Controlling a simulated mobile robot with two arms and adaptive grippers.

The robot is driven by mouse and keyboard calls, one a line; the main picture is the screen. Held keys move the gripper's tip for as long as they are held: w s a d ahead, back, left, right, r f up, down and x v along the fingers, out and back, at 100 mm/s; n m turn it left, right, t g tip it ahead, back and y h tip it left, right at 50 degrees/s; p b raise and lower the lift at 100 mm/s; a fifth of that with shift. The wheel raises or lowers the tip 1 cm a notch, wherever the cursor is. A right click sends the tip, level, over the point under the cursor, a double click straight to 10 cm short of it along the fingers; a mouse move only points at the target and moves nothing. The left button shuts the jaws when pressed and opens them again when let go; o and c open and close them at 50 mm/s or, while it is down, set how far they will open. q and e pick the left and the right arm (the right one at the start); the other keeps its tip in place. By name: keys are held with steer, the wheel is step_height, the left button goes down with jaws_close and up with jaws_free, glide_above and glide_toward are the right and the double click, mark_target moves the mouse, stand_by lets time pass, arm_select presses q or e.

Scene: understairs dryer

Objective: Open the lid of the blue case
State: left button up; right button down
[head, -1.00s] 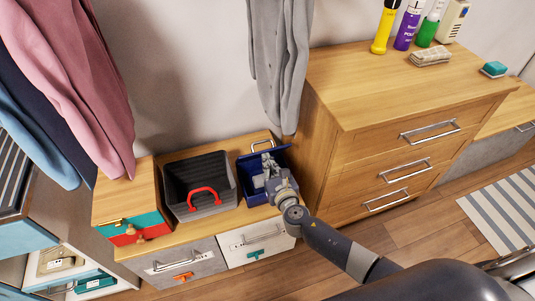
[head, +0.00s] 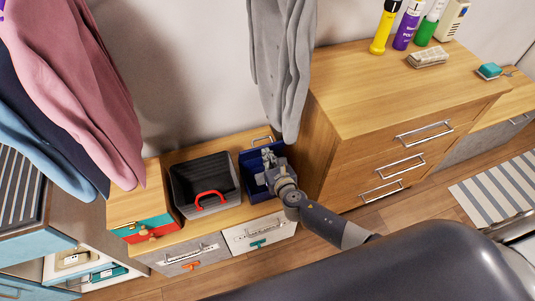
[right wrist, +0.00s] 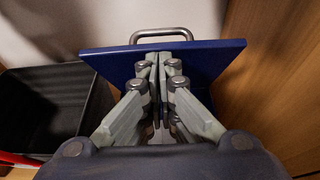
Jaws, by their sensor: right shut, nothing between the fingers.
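The blue case (head: 250,184) stands on the low wooden bench, between a dark grey bin and the tall drawer unit. Its lid is raised and stands at the back of the case, with a metal handle (head: 262,140) at its upper edge. My right gripper (head: 268,154) is over the case, in front of the raised lid, and hides part of the case. In the right wrist view, the fingers (right wrist: 158,80) are shut together with nothing between them, in front of the blue lid (right wrist: 215,58). Whether they touch it I cannot tell. My left gripper is not in view.
The dark grey bin (head: 190,177) with a red handle is just left of the case. The wooden drawer unit (head: 345,150) closes off the right side. Grey cloth (head: 280,70) hangs above the case. A red and teal box (head: 145,225) sits further left.

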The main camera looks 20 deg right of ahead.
mark_target(260, 139)
steer(key=w, duration=0.1)
steer(key=w+r+p, duration=0.1)
steer(key=w+r, duration=0.1)
steer(key=w, duration=0.1)
steer(key=shift+a+r, duration=0.1)
steer(key=shift+r, duration=0.15)
steer(key=shift+w+r, duration=0.15)
steer(key=shift+w, duration=0.7)
steer(key=shift+w+r, duration=0.15)
steer(key=shift+w, duration=0.65)
steer(key=shift+s, duration=0.1)
steer(key=v, duration=1.2)
